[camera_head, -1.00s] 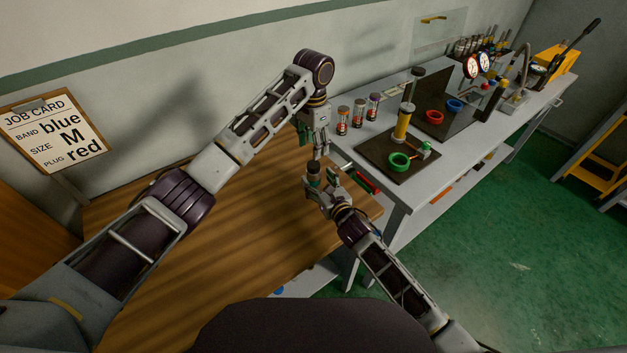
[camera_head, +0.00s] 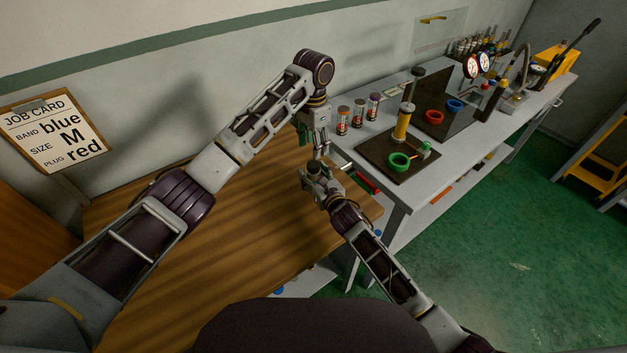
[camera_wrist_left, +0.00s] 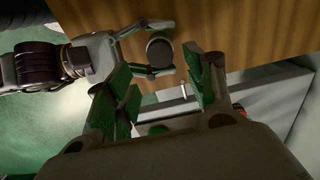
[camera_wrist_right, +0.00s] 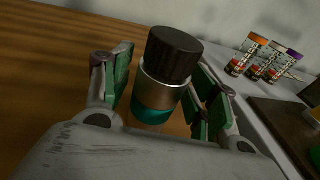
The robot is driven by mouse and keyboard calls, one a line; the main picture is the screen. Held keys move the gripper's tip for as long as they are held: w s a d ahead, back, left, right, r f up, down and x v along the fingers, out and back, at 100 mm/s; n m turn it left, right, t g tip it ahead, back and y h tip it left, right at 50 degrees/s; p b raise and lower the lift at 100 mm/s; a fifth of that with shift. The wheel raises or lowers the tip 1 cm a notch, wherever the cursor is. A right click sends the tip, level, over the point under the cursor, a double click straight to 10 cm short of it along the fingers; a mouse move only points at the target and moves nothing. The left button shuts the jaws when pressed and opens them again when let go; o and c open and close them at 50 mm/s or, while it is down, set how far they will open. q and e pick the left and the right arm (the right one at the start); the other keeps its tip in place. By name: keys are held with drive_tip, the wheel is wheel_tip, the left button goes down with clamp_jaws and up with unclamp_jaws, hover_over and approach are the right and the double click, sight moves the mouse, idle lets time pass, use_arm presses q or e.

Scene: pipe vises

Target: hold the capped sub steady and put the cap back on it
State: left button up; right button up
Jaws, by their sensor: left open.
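The sub (camera_wrist_right: 153,108) is a short cylinder with a silver collar and a teal band, seen upright in the right wrist view. A ribbed black cap (camera_wrist_right: 174,52) sits on top of it. My right gripper (camera_head: 313,168) is closed around the sub, with green-padded fingers on both sides. My left gripper (camera_head: 313,142) points down just above it, open and empty. In the left wrist view the round dark cap top (camera_wrist_left: 158,49) shows beyond and between the open left fingers, apart from them. The sub's lower end is hidden.
A wooden table (camera_head: 220,240) lies under the grippers. The grey bench (camera_head: 400,192) at right carries several banded cylinders (camera_head: 358,110), a dark mat (camera_head: 375,160) with a green ring (camera_head: 398,161), and gauges (camera_head: 477,64). A job card (camera_head: 52,130) stands at left.

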clamp_jaws()
use_arm(q)
drive_tip(key=shift+s+d+f, duration=0.1)
drive_tip(key=shift+s+f, duration=0.1)
drive_tip(key=shift+f, duration=0.15)
drive_tip(key=n, duration=0.4)
drive_tip(key=d+n, duration=0.1)
drive_tip(key=n, duration=0.3)
drive_tip(key=r+n, duration=0.1)
drive_tip(key=n, duration=0.3)
drive_tip(key=shift+d+h, duration=0.25)
drive_tip(key=shift+h, duration=0.15)
drive_tip(key=n, duration=0.4)
drive_tip(key=shift+w+a+r, duration=0.1)
drive_tip(key=shift+w+a, duration=0.05)
drive_tip(key=shift+a, duration=0.2)
drive_tip(key=n, duration=0.4)
drive_tip(key=shift+a+y, duration=0.25)
drive_tip(key=shift+y, duration=0.05)
drive_tip(key=n, duration=0.3)
drive_tip(key=shift+w+a+n, duration=0.1)
drive_tip(key=shift+a+n, duration=0.05)
drive_tip(key=shift+n, duration=0.25)
drive_tip(key=n, duration=0.3)
drive_tip(key=shift+a+n, duration=0.1)
drive_tip(key=shift+n, duration=2.2)
